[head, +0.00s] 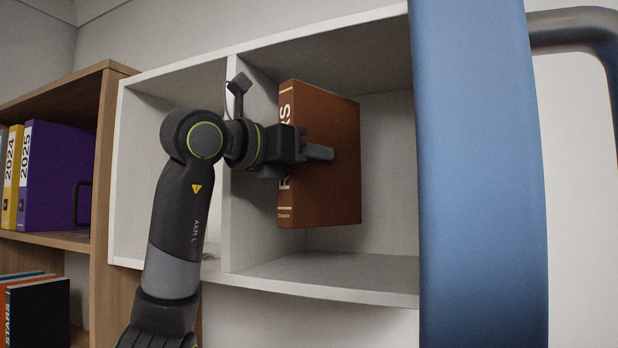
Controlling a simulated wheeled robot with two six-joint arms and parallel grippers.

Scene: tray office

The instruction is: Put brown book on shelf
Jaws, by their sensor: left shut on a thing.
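The brown book (335,190) is upright, its lettered spine facing left of the picture. My left gripper (318,153) is shut on the brown book, with one finger visible across its cover. The book is at the opening of the right compartment of the white shelf (340,290). Its lower edge appears above the compartment floor, with a visible gap. How deep the book is inside the compartment is hard to tell. My right gripper is not in view.
A vertical divider (238,235) stands left of the book. A wooden bookcase (105,120) at the left holds a purple binder (55,175), a yellow binder (12,180) and a black book (40,312). A blue column (480,170) hides the white shelf's right side.

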